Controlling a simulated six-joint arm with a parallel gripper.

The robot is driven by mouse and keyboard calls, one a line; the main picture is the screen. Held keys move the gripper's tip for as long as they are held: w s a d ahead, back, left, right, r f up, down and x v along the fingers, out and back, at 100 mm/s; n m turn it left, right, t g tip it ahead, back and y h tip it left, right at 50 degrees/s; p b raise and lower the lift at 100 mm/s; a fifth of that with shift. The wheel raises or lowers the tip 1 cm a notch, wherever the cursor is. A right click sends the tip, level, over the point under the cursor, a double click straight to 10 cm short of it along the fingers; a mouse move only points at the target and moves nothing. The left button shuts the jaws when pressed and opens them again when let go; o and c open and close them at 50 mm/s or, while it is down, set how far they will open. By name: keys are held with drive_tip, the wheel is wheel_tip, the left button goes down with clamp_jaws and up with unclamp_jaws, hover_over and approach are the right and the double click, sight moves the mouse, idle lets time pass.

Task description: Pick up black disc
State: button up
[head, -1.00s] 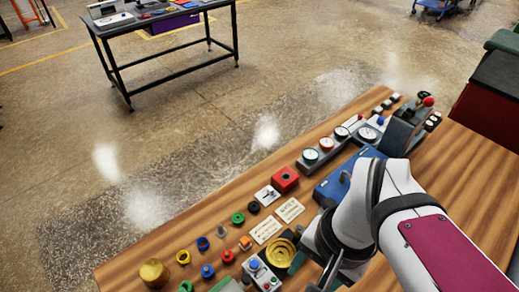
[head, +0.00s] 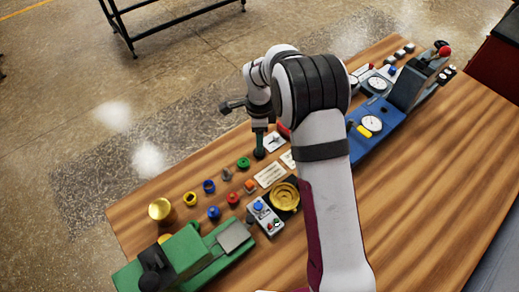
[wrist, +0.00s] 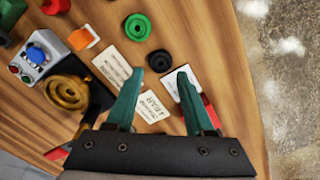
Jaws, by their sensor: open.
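The black disc (wrist: 160,61) is a small round dark piece with a ringed top. It lies flat on the wooden table in the wrist view, just beyond the gap between my fingertips. My gripper (wrist: 160,74) is open and empty, with two teal fingers spread wider than the disc. In the head view my gripper (head: 259,146) points down over the disc's spot, and the disc is mostly hidden at the fingertips. I cannot tell the exact height left above the table.
A green ring (wrist: 137,27) lies close beside the disc. Printed cards (wrist: 119,67) lie near the fingers, and a red block (wrist: 208,112) is partly hidden by the right finger. A brass dish (wrist: 66,93) and a button box (wrist: 37,54) stand left.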

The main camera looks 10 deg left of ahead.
wheel_tip(320, 180, down, 5)
drive_tip(key=shift+f, duration=0.1)
clamp_jaws()
drive_tip(key=shift+r, duration=0.2)
